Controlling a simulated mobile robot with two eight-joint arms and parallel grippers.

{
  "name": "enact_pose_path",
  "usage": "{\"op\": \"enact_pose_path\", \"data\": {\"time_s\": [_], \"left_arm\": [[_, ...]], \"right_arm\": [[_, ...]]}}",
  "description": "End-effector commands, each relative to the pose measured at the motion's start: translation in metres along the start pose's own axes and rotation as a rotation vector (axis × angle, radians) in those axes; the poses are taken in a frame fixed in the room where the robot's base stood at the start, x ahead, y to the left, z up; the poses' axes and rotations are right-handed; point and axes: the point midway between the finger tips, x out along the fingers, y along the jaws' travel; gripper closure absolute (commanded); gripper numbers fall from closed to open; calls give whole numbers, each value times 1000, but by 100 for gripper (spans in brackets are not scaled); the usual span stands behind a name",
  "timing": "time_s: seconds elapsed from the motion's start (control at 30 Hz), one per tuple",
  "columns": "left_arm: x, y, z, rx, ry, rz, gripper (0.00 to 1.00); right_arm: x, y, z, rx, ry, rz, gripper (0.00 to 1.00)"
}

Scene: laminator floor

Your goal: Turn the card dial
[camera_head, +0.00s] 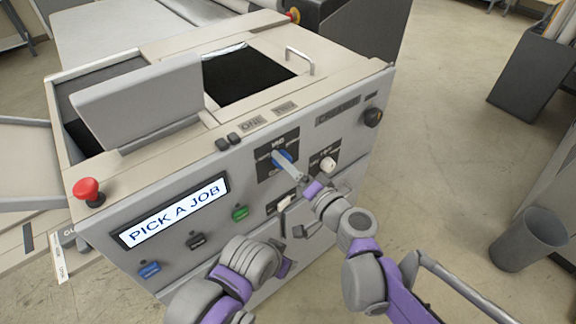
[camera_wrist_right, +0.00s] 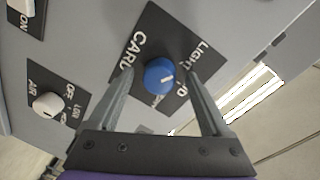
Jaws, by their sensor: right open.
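The card dial is a blue round knob (camera_wrist_right: 160,76) on a black plate. The plate has the words CARD and LIGHT, with more lettering partly hidden by the knob and a finger. A small pale mark shows on the knob's face. In the head view the dial (camera_head: 283,157) is on the machine's front panel, partly covered by my right gripper (camera_head: 287,166). In the right wrist view my right gripper (camera_wrist_right: 158,80) is open, one finger on each side of the knob, with gaps visible. My left gripper (camera_head: 287,258) hangs low before the panel; its jaws are unclear.
A white knob (camera_head: 328,164) sits right of the dial, and a black knob (camera_head: 373,117) near the panel's right edge. A red button (camera_head: 88,190) stands at the left corner. The display (camera_head: 176,211) reads PICK A JOB. A grey bin (camera_head: 527,240) stands at right.

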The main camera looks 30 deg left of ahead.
Motion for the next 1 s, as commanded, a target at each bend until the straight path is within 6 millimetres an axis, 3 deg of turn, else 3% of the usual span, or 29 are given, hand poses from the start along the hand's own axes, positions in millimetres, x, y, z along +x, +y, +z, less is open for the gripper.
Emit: {"op": "enact_pose_path", "data": {"time_s": [0.17,0.63,0.8,1.0], "left_arm": [[0,0,0,0,0,0,40],[1,0,1,0,-1,0,40],[1,0,1,0,0,0,40],[1,0,1,0,0,0,40]], "right_arm": [[-9,0,0,1,1,0,17],[-94,0,-1,0,2,2,17],[-107,0,0,0,1,1,17],[-108,0,0,0,0,0,17]]}}
